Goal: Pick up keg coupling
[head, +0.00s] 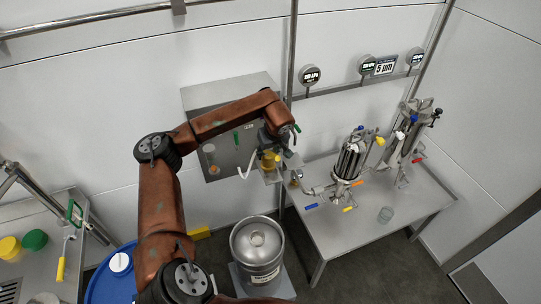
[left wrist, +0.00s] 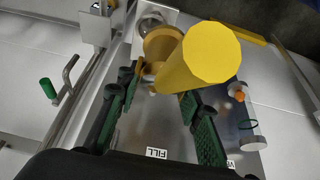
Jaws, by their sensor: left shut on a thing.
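The keg coupling (head: 269,161), a yellow piece, is in my left gripper (head: 275,150) in front of the grey wall cabinet. In the left wrist view the coupling (left wrist: 203,62) shows as a large yellow cylinder with a duller yellow round part behind it. The green-padded fingers of my left gripper (left wrist: 155,95) stand either side of its lower end and are shut on it. The exact contact is partly hidden. My right gripper is not in view.
A steel keg (head: 258,252) stands below the cabinet (head: 232,100). A steel table (head: 420,195) with filter housings (head: 351,160) is to the right. A blue drum (head: 112,280) and a bench with yellow and green caps (head: 35,239) are at the left.

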